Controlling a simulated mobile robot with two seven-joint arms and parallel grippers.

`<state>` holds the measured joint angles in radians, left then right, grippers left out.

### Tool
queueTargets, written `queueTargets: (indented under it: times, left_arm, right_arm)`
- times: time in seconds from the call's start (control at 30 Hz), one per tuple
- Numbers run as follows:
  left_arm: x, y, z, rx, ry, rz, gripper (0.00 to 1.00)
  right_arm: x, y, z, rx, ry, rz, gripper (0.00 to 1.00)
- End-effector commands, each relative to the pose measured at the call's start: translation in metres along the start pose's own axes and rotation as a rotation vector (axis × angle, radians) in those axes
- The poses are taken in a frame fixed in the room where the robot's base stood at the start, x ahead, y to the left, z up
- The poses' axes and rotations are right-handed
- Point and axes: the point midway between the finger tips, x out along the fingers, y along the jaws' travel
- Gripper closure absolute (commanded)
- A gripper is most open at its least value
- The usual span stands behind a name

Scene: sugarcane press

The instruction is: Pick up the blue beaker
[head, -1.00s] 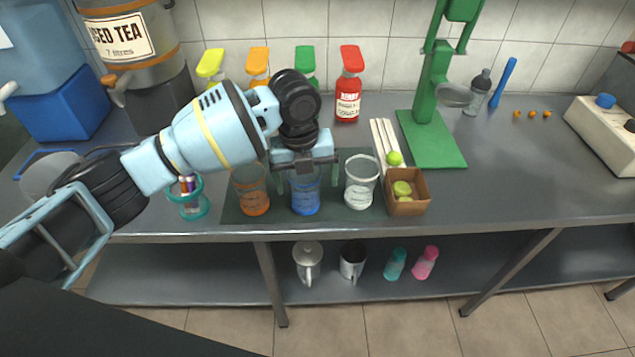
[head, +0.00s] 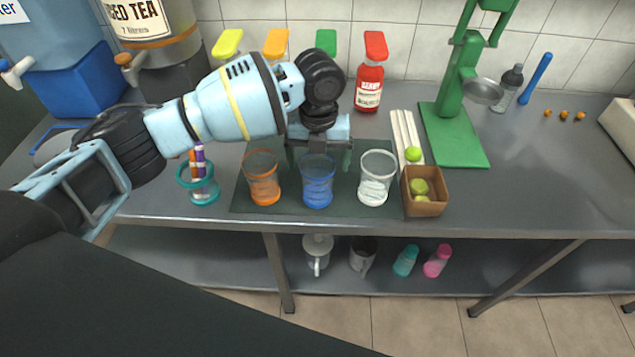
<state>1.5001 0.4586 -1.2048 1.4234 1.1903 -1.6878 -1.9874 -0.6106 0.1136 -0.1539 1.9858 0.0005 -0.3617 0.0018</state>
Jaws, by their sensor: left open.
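The blue beaker (head: 318,186) stands upright on a dark mat (head: 340,206) on the counter. It is between the orange beaker (head: 262,180) and the clear white-marked beaker (head: 376,180). My left gripper (head: 319,164) points down behind and above the blue beaker's rim. Its two fingers are spread, one towards each side of the beaker, and nothing is held between them. Whether the fingers touch the glass I cannot tell. My right gripper is not in view.
A brown box of limes (head: 426,206) stands right of the beakers, near white sticks (head: 403,132) and a green press (head: 455,130). A teal holder (head: 203,191) stands left. A red bottle (head: 369,85) and other bottles line the wall. The counter's right side is mostly clear.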

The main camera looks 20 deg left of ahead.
Motion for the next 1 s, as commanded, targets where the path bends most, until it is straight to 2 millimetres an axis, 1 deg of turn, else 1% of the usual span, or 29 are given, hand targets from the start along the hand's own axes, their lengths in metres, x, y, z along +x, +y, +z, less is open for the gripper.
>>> queueTargets:
  times: [0.1, 0.23, 0.33, 0.57, 0.9, 0.93, 1.0]
  left_arm:
    - [0.017, 0.002, -0.002, -0.001, 0.0, 0.001, 0.09]
    - [0.033, 0.002, -0.002, -0.001, 0.0, 0.001, 0.09]
    - [0.038, 0.002, -0.002, -0.001, -0.001, 0.001, 0.09]
    - [0.039, 0.002, -0.002, 0.0, -0.002, 0.0, 0.09]
    - [0.039, 0.002, -0.002, 0.0, -0.001, 0.0, 0.54]
    - [0.039, 0.002, -0.002, 0.0, -0.001, 0.0, 0.57]
    - [0.038, 0.002, -0.002, 0.0, -0.002, 0.0, 0.58]
  right_arm:
    - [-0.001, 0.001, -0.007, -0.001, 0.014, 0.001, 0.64]
    - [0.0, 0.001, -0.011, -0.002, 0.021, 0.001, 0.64]
    - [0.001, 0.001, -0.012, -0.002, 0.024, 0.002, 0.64]
    - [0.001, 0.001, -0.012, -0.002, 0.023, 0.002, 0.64]
    - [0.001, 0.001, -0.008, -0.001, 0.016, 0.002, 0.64]
    - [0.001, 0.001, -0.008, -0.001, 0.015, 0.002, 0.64]
    - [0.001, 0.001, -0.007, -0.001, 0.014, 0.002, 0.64]
